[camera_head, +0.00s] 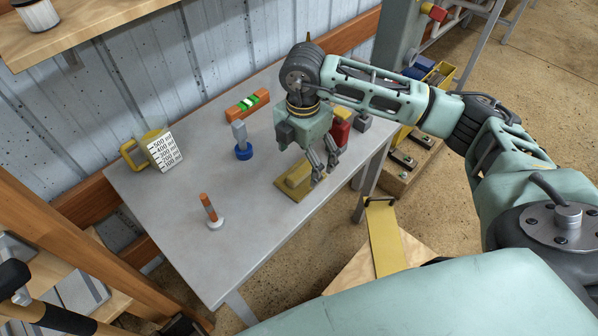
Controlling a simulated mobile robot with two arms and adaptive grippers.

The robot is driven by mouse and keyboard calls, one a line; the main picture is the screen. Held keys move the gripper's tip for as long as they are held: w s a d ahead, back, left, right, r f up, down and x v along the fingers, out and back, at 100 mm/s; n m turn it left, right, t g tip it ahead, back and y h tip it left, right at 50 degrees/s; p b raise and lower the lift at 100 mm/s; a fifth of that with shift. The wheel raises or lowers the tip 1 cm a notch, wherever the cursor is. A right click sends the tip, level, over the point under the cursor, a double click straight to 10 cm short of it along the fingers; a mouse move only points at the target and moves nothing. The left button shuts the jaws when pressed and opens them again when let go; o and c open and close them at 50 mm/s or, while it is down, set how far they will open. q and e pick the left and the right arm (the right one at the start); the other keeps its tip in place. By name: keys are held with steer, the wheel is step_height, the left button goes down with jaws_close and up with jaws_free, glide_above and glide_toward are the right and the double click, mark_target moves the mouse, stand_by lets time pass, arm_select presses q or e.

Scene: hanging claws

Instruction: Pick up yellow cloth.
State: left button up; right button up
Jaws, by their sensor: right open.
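A mustard-yellow item, which looks like the yellow cloth (287,190), lies near the right front edge of the grey table (200,255). It has a flat lower part and a raised part on top. My right gripper (325,172) points down at its right end, with its fingers apart and nothing seen between them. The fingers partly cover that end; I cannot tell whether they touch it. My left gripper is not in view.
A red item (341,128) is close behind my right gripper. The table's front middle is clear.

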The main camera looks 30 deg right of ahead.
mark_target(301, 170)
steer(key=f, duration=0.4)
steer(key=shift+s+a+p, duration=0.15)
steer(key=shift+a+p, duration=0.05)
steer(key=shift+p, duration=0.15)
steer(key=shift+f, duration=0.5)
steer(key=c, duration=0.9)
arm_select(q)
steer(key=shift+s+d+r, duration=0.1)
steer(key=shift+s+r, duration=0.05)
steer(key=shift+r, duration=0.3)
arm_select(e)
steer(key=c, duration=0.3)
